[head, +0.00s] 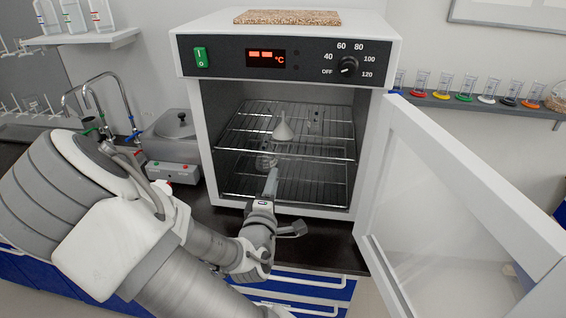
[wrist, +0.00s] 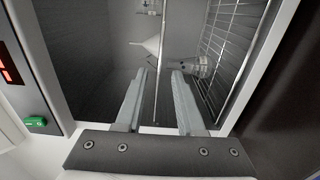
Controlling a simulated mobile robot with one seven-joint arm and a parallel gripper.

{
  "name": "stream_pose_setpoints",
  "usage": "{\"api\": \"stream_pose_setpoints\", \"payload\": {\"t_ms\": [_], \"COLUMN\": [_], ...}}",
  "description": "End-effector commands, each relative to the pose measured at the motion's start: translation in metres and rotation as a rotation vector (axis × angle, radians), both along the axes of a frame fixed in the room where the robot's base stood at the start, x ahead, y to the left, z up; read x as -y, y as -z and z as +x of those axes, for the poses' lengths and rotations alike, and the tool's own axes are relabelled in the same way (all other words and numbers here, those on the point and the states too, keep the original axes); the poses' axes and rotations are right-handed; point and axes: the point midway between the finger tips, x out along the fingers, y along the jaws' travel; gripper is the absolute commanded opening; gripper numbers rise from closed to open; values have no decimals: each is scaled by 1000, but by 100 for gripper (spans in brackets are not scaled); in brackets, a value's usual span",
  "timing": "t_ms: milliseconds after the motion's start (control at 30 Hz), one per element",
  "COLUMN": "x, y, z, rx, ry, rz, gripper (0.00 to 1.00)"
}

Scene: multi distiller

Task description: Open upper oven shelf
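The oven (head: 285,70) stands open and holds two wire racks. The upper shelf (head: 300,148) carries a white funnel (head: 283,127) and a small clear item. A glass flask (head: 266,160) stands below it on the lower rack (head: 300,190). My gripper (head: 271,180) is at the oven's front opening. In the wrist view my gripper (wrist: 160,78) is open, fingers apart with nothing clamped. The upper shelf (wrist: 160,60) shows nearly edge-on as a thin line between the fingers, with the funnel (wrist: 152,44) left and the flask (wrist: 192,67) right. I cannot tell whether the fingers touch it.
The oven door (head: 465,190) is swung wide open to the right. A hotplate (head: 175,172) and sink taps (head: 105,110) stand left of the oven. A wall shelf (head: 470,101) holds several glass cylinders. Dark worktop (head: 325,228) lies in front of the oven.

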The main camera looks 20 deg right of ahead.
Motion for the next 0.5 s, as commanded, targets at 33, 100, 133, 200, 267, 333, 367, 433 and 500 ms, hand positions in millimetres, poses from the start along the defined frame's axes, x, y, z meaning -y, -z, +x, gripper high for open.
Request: {"api": "stream_pose_setpoints", "payload": {"t_ms": [33, 100, 133, 200, 267, 333, 367, 433, 500], "x": [1, 2, 3, 5, 7, 10, 11, 18, 28], "y": [5, 5, 5, 5, 5, 6, 6, 1, 1], "z": [2, 5, 6, 8, 9, 11, 11, 20, 32], "rx": [3, 3, 4, 3, 2, 1, 0, 0, -1], "ry": [1, -1, 0, 0, 0, 0, 0, 4, 6], "rz": [3, 3, 2, 4, 3, 3, 4, 0, 0], "gripper": [38, 38, 38, 38, 38, 38, 38, 38, 38]}}
